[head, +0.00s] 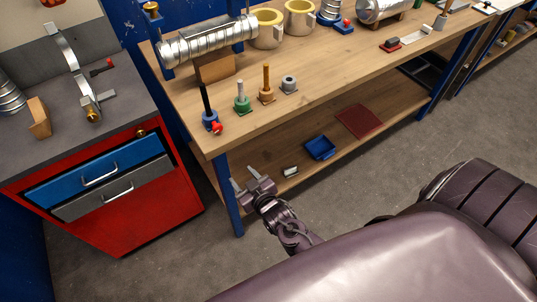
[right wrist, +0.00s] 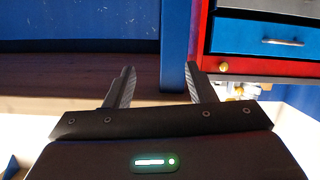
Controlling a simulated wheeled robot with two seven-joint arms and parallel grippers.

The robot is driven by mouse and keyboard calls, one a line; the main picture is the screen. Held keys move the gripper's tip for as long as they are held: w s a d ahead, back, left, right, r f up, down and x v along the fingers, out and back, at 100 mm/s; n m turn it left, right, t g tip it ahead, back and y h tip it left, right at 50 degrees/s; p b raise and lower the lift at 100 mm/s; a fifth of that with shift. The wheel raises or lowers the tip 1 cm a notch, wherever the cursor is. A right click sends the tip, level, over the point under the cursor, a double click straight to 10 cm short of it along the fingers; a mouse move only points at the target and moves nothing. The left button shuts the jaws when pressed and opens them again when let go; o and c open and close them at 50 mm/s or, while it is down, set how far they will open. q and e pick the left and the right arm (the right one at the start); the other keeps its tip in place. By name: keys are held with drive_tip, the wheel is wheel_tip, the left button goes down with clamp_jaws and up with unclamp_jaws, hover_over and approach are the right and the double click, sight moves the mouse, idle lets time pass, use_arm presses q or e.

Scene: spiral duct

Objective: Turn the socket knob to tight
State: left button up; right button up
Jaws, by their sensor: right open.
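A blue socket (head: 210,120) with an upright black rod stands at the near left corner of the wooden workbench. A small red knob (head: 217,128) sticks out at its base; its setting is too small to tell. My right gripper (head: 242,178) is open and empty, in front of the bench's left end and lower in the picture than the socket, apart from it. In the right wrist view its two fingers (right wrist: 159,68) stand wide apart, with a blue post behind the gap. The socket does not show there. My left gripper is not in view.
Green (head: 242,104), orange (head: 267,95) and grey (head: 289,84) pieces stand beside the socket. A spiral duct (head: 208,42) lies behind them. A red cabinet (head: 150,215) stands left of the bench (head: 330,75). The lower shelf holds a blue tray (head: 320,148).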

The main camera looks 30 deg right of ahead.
drive_tip(key=s+d+f+g, duration=0.1)
drive_tip(key=s+f+g, duration=0.1)
drive_tip(key=s+f, duration=0.3)
drive_tip(key=s+d+f+g, duration=0.1)
drive_tip(key=s+f+g, duration=0.2)
drive_tip(key=f, duration=1)
drive_tip(key=shift+s+n, duration=0.3)
drive_tip(key=shift+s, duration=1.15)
drive_tip(key=s+d+f+g, duration=0.1)
drive_tip(key=s+f+g, duration=0.2)
drive_tip(key=s, duration=0.6)
drive_tip(key=s+f+g, duration=0.3)
drive_tip(key=s+f, duration=0.4)
drive_tip(key=s, duration=0.2)
drive_tip(key=s+d+f+g, duration=0.1)
drive_tip(key=s+f+g, duration=0.1)
drive_tip(key=s+f, duration=0.3)
drive_tip(key=s, duration=0.4)
drive_tip(key=shift+s+d+f+g+h+b, duration=0.3)
drive_tip(key=shift+g+b, duration=0.1)
